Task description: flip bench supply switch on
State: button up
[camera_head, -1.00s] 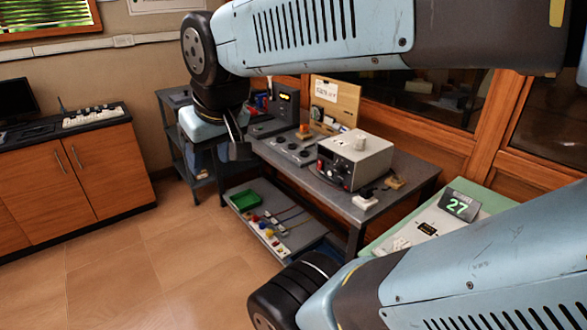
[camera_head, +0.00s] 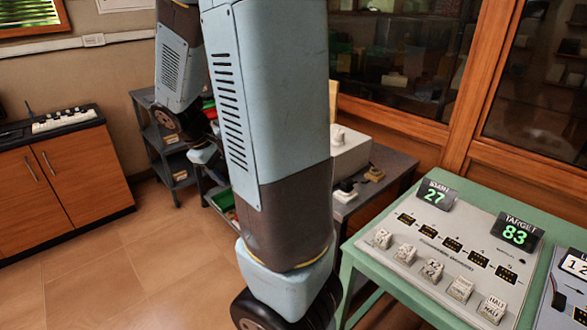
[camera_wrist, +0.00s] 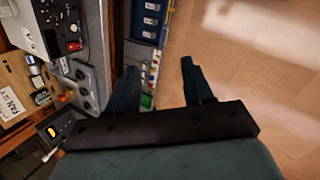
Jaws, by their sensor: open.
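The bench supply, a pale grey box, stands on the grey desk. In the head view only its right part (camera_head: 350,150) shows, and my arm hides its front. In the wrist view the box (camera_wrist: 62,22) is at the upper left, its dark front panel carrying a red part and a dial. I cannot make out the power switch. My gripper (camera_wrist: 160,88) is open and empty in the wrist view, its two fingers over the desk's edge and the floor, apart from the supply.
A wooden cabinet (camera_head: 75,175) stands left. A dark shelf unit (camera_head: 170,150) stands behind my arm. Open tiled floor (camera_head: 120,260) lies in front.

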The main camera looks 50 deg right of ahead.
jog(key=w+d+f+n+g+h, duration=0.1)
jog(key=w+d+f+n+h, duration=0.3)
jog(key=d+f+n+h, duration=0.45)
jog(key=w+d+f+n+h, duration=0.5)
jog(key=d+f, duration=0.5)
jog(key=d, duration=0.2)
jog(key=shift+n, duration=0.25)
jog(key=d, duration=0.4)
jog(key=s+d, duration=0.1)
jog(key=d, duration=0.4)
jog(key=s+d, duration=0.1)
jog(key=d, duration=0.4)
jog(key=shift+r, duration=0.15)
